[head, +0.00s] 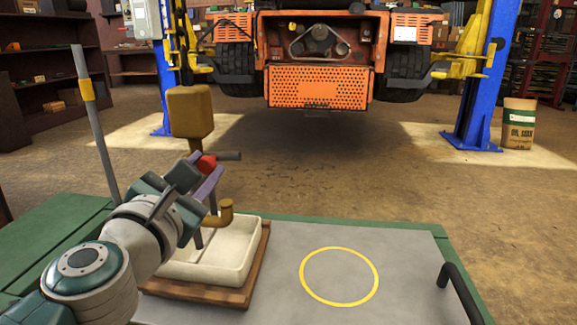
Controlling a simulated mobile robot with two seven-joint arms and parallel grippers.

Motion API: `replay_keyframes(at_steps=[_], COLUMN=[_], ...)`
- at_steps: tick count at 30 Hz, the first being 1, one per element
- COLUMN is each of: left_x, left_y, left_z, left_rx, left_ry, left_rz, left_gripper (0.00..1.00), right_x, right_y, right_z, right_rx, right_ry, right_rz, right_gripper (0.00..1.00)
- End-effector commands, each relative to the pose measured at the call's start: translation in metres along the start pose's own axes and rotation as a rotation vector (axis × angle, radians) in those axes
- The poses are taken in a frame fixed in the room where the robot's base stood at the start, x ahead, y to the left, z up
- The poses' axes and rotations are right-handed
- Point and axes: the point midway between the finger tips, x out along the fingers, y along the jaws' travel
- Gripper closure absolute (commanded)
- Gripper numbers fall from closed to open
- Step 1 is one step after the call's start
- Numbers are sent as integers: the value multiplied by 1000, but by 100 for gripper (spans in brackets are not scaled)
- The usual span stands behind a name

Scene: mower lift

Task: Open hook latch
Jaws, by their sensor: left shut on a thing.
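A brown hoist block (190,110) hangs on a dark line in the head view. Below it, a brown hook (224,214) curves out to the right, above the white tray. A red latch (207,163) with a dark grey bar (229,156) sticking out to the right sits between block and hook. My left gripper (205,170) has its purple fingers closed at the red latch. The fingers and wrist hide part of the hook's shank and the latch's pivot. My right gripper is not in view.
A white tray (253,231) stands on a wooden board (235,297) under the hook. A yellow ring (377,284) marks the grey bench top, clear to its right. A black handle (462,290) is at the right edge. The orange mower (318,86) is on the blue lift behind.

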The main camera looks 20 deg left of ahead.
Motion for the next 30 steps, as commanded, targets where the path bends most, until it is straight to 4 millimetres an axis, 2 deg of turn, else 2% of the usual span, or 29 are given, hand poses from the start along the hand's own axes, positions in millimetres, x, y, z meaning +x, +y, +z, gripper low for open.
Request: replay_keyframes(at_steps=[19, 20, 27, 30], left_x=[0, 0, 0, 0], left_y=[2, 2, 2, 2], left_z=[4, 4, 3, 2], left_rx=[-53, -53, -51, -50], left_ry=[-4, -4, -2, -1], left_rz=[2, 2, 1, 0], left_gripper=[100, 64, 37, 36], right_x=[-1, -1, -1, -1], right_y=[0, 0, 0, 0], right_z=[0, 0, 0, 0], right_rx=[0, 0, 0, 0], right_ry=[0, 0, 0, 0], right_rz=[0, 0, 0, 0], right_gripper=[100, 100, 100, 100])
